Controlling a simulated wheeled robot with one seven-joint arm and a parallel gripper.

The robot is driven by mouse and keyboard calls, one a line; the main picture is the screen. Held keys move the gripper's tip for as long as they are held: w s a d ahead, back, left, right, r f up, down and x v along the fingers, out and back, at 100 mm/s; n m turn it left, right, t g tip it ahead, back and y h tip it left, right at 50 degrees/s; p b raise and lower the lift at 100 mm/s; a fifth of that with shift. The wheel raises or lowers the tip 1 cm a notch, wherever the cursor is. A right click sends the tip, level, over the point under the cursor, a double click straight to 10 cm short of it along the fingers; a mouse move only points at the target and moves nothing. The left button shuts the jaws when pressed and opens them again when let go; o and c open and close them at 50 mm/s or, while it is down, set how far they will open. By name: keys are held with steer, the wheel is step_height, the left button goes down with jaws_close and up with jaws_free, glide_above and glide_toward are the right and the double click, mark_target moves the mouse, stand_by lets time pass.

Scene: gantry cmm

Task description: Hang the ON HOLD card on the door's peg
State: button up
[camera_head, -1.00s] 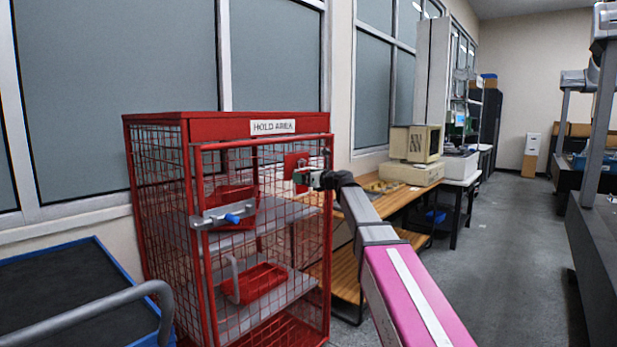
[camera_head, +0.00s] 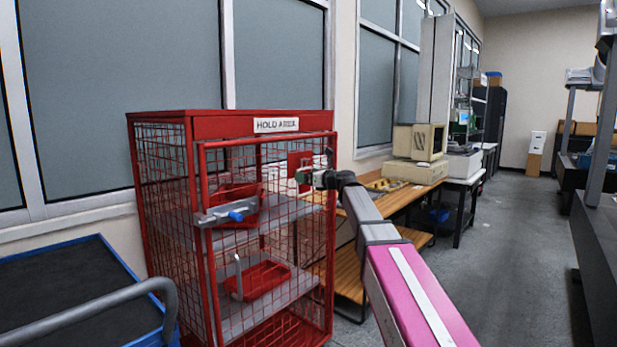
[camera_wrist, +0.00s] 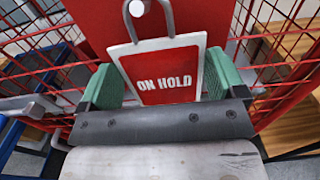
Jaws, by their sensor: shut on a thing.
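The red ON HOLD card (camera_wrist: 168,72), with a white border and a wire loop at its top, is between the green fingers of my gripper (camera_wrist: 160,88) in the wrist view. My gripper is shut on it, and it also shows at the cage door in the head view (camera_head: 312,177). The white peg's round end (camera_wrist: 137,8) appears within the left part of the loop. I cannot tell whether the loop is around the peg or only in front of it. Behind the card is the door's red plate (camera_wrist: 90,25), which also shows in the head view (camera_head: 294,161).
The red mesh cage (camera_head: 160,117) carries a HOLD AREA sign (camera_head: 276,125), a blue-handled latch (camera_head: 236,216) and red bins (camera_head: 257,280). A wooden bench (camera_head: 398,198) stands to the right. A blue-edged cart (camera_head: 70,290) is at left.

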steer(key=shift+f, duration=0.25)
steer(key=shift+c, duration=0.4)
steer(key=shift+f, duration=0.1)
steer(key=shift+c, duration=0.4)
steer(key=o, duration=0.9)
steer(key=shift+c, duration=0.2)
steer(key=v, duration=0.8)
steer(key=shift+s+d+f, duration=0.15)
steer(key=shift+d+f, duration=0.05)
steer(key=shift+f, duration=0.25)
